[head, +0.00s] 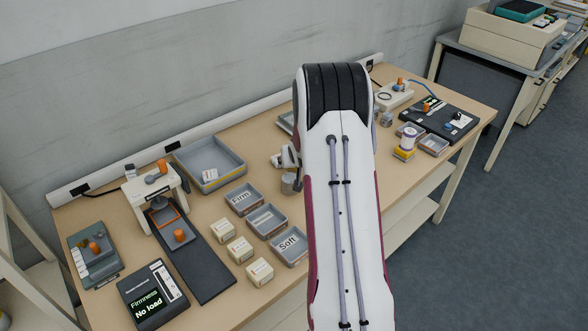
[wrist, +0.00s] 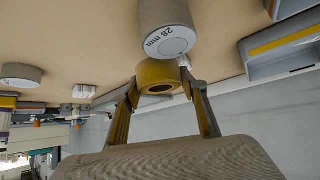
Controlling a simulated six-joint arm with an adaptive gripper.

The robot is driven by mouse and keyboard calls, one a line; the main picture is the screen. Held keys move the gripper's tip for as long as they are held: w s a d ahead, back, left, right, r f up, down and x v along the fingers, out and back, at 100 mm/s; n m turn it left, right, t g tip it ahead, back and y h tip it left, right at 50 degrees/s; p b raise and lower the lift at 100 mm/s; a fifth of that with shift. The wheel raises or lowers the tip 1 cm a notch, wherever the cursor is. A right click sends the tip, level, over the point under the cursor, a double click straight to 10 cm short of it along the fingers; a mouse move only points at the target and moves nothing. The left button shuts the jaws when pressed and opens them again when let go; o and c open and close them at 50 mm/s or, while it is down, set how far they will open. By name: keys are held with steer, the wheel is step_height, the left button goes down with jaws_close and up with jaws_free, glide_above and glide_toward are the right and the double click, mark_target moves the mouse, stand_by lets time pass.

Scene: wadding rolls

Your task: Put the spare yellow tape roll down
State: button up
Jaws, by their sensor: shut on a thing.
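The yellow tape roll (wrist: 147,74) is between my fingertips in the wrist view, with its dark centre hole facing the camera. My gripper (wrist: 160,86) is shut on it, one finger at each side. A grey cylinder (wrist: 165,14) with a white end marked "28 mm" is right against the roll in the picture; I cannot tell whether they touch. In the head view my arm hides the roll and most of my gripper.
In the head view, trays marked "Firm" (head: 243,198) and "Soft" (head: 289,246) stand on the wooden bench (head: 222,288) with small cream boxes (head: 260,271) beside them. A larger grey tray (head: 209,163) is behind.

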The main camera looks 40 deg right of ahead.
mark_target(294, 169)
steer(key=shift+f, duration=1.85)
steer(key=shift+f, duration=0.1)
steer(key=o, duration=1)
steer(key=shift+s+a+r, duration=0.15)
steer(key=shift+s+r, duration=0.15)
steer(key=shift+r, duration=0.15)
steer(key=shift+v, duration=5.55)
